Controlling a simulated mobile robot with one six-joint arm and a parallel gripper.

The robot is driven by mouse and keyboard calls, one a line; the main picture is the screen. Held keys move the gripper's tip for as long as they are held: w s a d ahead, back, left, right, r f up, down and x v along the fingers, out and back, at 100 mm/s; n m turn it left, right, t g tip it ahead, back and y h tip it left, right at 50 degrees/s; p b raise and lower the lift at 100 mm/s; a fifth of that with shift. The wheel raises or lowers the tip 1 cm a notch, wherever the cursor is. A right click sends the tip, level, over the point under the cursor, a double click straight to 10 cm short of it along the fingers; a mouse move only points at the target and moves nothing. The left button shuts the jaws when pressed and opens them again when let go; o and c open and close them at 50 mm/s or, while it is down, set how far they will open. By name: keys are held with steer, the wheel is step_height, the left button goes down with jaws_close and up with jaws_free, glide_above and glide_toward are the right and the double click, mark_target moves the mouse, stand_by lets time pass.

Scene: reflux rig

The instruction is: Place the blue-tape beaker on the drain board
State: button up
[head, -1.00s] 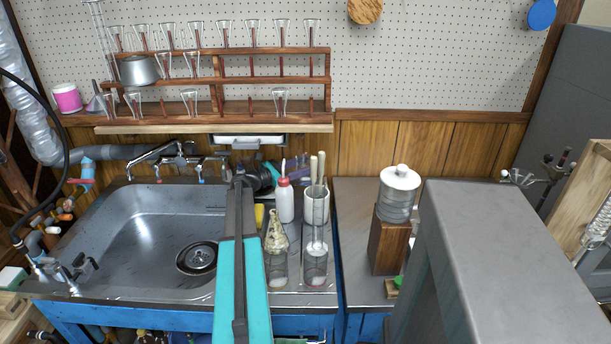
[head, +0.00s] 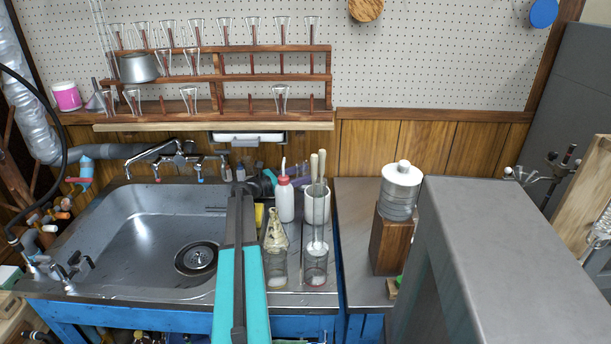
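The steel drain board (head: 297,299) is the strip of counter right of the sink. Two clear glass beakers stand at its front. The left beaker (head: 276,268) has pale contents low down. The right beaker (head: 316,266) shows a reddish band and has a long brush or whisk standing in it. I cannot make out blue tape on either. My teal and dark arm reaches up from the bottom over the sink's right edge. Its dark wrist end (head: 262,186) is behind the drain board's items. My gripper's fingers, and anything in them, cannot be made out there.
A red-capped white bottle (head: 285,202), a white pot of wooden-handled tools (head: 316,206) and a cream cone-shaped item (head: 275,236) crowd the drain board. The sink (head: 140,235) is empty. A wooden glassware rack (head: 270,80) hangs above. A lidded jar (head: 398,195) stands right.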

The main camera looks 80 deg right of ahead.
mark_target(298, 175)
steer(key=o, duration=1.1)
steer(key=shift+o, duration=0.2)
steer(key=shift+v, duration=3.8)
steer(key=shift+r, duration=0.1)
